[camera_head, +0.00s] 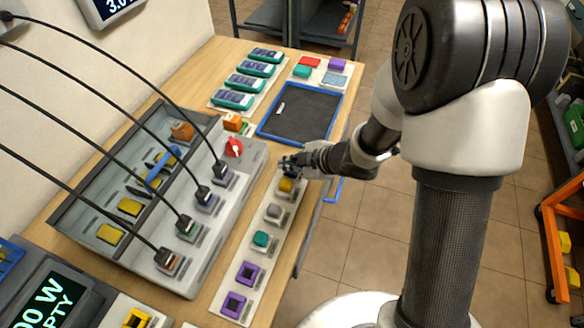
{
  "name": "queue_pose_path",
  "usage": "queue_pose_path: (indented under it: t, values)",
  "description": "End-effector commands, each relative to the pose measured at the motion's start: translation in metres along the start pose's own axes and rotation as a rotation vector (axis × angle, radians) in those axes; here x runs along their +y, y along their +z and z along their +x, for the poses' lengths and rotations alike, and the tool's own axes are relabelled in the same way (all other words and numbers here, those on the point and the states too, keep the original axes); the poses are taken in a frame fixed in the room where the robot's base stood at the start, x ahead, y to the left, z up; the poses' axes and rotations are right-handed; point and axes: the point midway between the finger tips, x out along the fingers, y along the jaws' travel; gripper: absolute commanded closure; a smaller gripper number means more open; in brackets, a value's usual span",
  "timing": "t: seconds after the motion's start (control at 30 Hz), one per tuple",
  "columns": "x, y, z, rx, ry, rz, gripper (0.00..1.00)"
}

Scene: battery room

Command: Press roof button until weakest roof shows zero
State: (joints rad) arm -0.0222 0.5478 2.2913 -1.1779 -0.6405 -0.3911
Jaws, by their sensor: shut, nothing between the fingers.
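My gripper (289,163) is shut and empty, over the far end of a pale strip (233,261) along the bench's right side. It hides part of a dark blue piece (291,174) there; I cannot tell if they touch. Nearer me on the strip are a yellow piece (286,186), a grey piece (274,211), a teal piece (261,239) and two purple square frames (248,273). I cannot tell which is the roof button. Another display (110,7) at top left reads about "3.0", cut off.
A grey device (180,270) with plugged black cables and a red knob (234,147) stands left of the strip. A blue-rimmed tray (262,131) and several teal modules (233,100) lie at the back. The cables hang over the left side. Floor is open right of the bench.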

Motion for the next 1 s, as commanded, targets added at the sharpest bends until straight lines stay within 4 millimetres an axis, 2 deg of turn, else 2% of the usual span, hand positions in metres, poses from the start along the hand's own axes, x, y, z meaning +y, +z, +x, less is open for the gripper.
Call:
queue_pose_path:
  t: [0.13, 0.57, 1.0]
  values:
    - [0.005, -0.005, -0.007, 0.0, 0.0, 0.0, 1.0]
    - [0.007, -0.007, -0.009, 0.0, 0.001, 0.0, 1.0]
    - [0.029, -0.029, -0.039, 0.0, 0.001, 0.0, 1.0]
